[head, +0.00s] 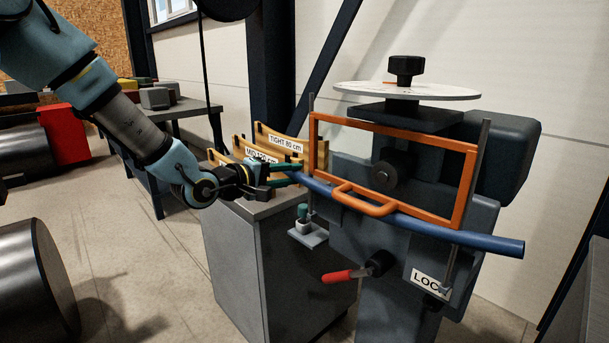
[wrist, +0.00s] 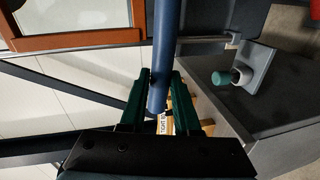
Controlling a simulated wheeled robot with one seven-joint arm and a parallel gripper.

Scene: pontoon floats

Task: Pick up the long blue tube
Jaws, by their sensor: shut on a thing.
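The long blue tube (head: 470,238) runs slantwise across the front of the grey machine, behind the orange frame's handle, with its right end sticking out past the machine. My gripper (head: 292,174) is at the tube's left end. In the wrist view the blue tube (wrist: 163,60) comes down between the two green fingers of my gripper (wrist: 158,92), and its near end shows between them. The fingers are shut on the tube. The tube's middle is partly hidden by the orange handle in the head view.
The orange guard frame (head: 396,136) stands upright on the machine (head: 345,232). A red-handled lever (head: 338,276) and a LOCK label (head: 430,283) are below. A green-knobbed piece (head: 303,217) sits beside the machine.

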